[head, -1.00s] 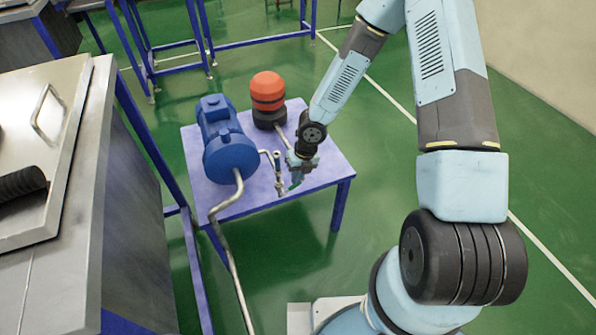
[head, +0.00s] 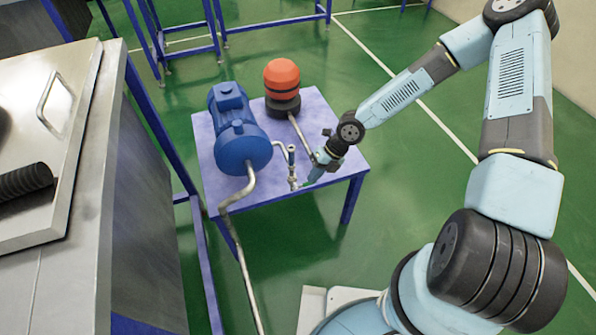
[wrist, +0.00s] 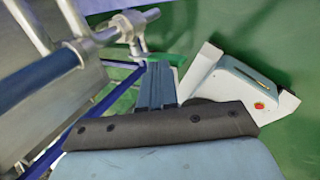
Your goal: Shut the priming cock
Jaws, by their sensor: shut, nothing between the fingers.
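The priming cock (head: 294,182) is a small metal fitting at the foot of a thin upright pipe, near the front edge of the blue table (head: 270,205). In the wrist view its metal body (wrist: 135,32) is at the top, with a green lever (wrist: 166,59) reaching to the right. My gripper (head: 311,177) is just right of the cock, pointing down and left. In the wrist view its blue fingers (wrist: 156,80) are shut and empty, their tips beside the lever. I cannot tell whether they touch it. The fingers hide part of the lever.
A blue motor pump (head: 240,140) and a red-topped black unit (head: 282,82) stand on the table behind the cock. A bent pipe (head: 238,240) runs down from the pump. A large metal cabinet (head: 145,215) is at left. Green floor is open at right.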

